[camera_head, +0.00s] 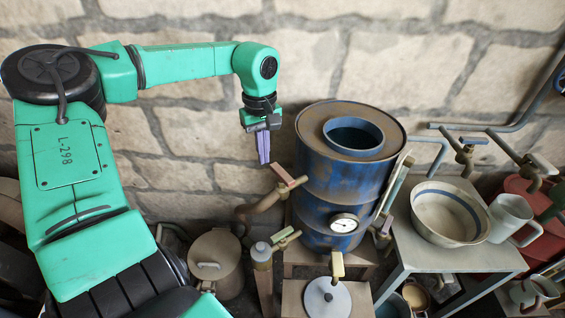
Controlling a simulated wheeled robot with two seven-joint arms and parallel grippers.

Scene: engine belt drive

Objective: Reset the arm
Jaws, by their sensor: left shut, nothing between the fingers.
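My left gripper (263,150) hangs at the end of my green left arm, left of the blue barrel. Its purple fingers point down and are together, with nothing between them. The fingertips look to be above and behind a red-handled valve on a brown pipe; they appear apart from it. The left arm reaches up from the lower left, bends at the top left and runs right to the wrist. My right gripper is not in the view.
A blue barrel (313,190) with a gauge (344,222) stands in the middle. A red-handled valve (285,186) sits left of it. A small table (406,243) at right bears a bowl (432,226) and a mug (511,217). A stone wall is behind.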

